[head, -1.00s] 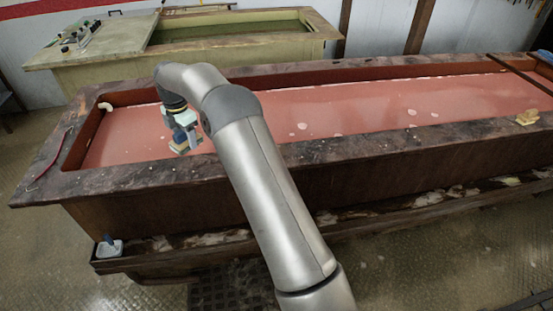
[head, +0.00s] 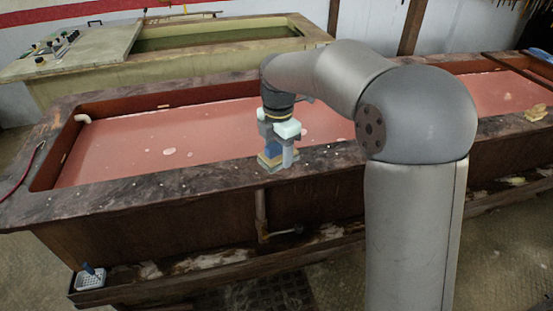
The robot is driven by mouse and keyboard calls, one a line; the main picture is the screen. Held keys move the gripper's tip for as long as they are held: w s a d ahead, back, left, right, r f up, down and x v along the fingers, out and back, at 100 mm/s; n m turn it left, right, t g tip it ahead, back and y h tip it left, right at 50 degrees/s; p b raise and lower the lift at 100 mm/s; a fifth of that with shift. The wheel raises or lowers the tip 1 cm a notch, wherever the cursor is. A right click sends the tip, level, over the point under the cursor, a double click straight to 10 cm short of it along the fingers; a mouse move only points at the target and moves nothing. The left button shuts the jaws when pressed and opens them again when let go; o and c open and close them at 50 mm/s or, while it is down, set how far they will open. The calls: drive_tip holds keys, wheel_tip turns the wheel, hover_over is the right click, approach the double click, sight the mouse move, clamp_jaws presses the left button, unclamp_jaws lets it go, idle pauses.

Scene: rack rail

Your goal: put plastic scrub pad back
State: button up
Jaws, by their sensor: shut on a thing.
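My gripper (head: 277,154) points down over the near rim of the long red-filled tank (head: 120,195). It is shut on a small blue and tan block, seemingly the plastic scrub pad (head: 270,154). The gripper's fingers partly hide the pad. Its lower edge is at or just above the dark, stained rim; I cannot tell whether it touches.
A small white basket (head: 90,282) with a blue item stands on the low front ledge at left. A tan sponge-like piece (head: 536,113) lies on the rim at right. A pipe and valve (head: 262,215) stick out of the tank front. The left near rim is mostly clear.

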drive_tip(key=w+f+p, duration=0.1)
drive_tip(key=w+f, duration=0.1)
drive_tip(key=w, duration=0.1)
drive_tip(key=w+a+f+p, duration=0.1)
drive_tip(key=w+f, duration=0.2)
drive_tip(key=w+a+f, duration=0.1)
drive_tip(key=w+f, duration=0.1)
drive_tip(key=w, duration=0.1)
drive_tip(key=shift+a+f+p, duration=0.25)
drive_tip(key=shift+f+p, duration=0.1)
drive_tip(key=shift+p, duration=0.05)
drive_tip(key=shift+f, duration=1.6)
drive_tip(key=shift+f, duration=0.2)
drive_tip(key=o, duration=1)
drive_tip(key=shift+o, duration=0.2)
